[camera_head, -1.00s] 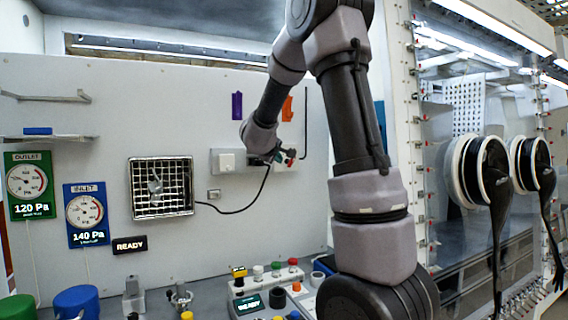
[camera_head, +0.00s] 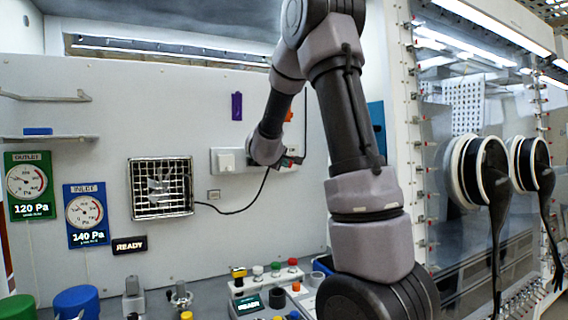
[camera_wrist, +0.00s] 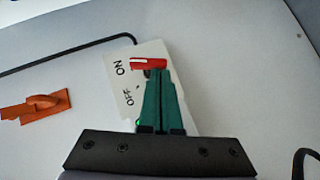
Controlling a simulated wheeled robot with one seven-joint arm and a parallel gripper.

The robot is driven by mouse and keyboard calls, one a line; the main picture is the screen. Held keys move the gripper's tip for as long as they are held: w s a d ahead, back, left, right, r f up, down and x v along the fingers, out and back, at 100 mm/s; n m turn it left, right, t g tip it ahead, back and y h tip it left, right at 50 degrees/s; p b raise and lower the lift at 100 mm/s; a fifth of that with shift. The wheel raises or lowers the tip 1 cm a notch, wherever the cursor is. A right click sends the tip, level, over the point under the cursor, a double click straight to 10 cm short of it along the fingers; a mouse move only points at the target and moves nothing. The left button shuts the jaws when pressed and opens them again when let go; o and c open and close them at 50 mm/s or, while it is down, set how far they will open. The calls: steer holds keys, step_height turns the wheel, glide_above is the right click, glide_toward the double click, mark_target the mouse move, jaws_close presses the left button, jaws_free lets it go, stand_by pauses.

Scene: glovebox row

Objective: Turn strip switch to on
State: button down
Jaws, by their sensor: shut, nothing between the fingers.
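The strip (camera_head: 228,161) is a pale box on the back wall, with a dark cord running to the fan. In the wrist view its pale end face (camera_wrist: 118,92) carries the words ON and OFF. The red switch (camera_wrist: 148,62) shows beside ON, at the top of that face. My gripper (camera_wrist: 158,73) has its green fingers shut and empty, with the tips at the lower edge of the red switch; I cannot tell whether they touch. The fingers hide the part of the switch beside OFF. A small green light (camera_wrist: 138,123) shows on the strip. In the head view my wrist hides most of the switch.
A fan behind a square grille (camera_head: 161,213) is left of the strip. An orange hook (camera_wrist: 38,106) and a purple hook (camera_head: 237,106) are on the wall near it. A control box (camera_head: 249,304) with several buttons stands on the bench below. Glove ports are at right.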

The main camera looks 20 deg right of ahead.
steer(key=shift+d+f+n+t+h, duration=0.4)
steer(key=shift+f+n+t+h, duration=0.25)
steer(key=shift+n+h, duration=0.4)
steer(key=shift+d+f, duration=0.1)
steer(key=shift+d, duration=0.05)
steer(key=shift+f, duration=0.1)
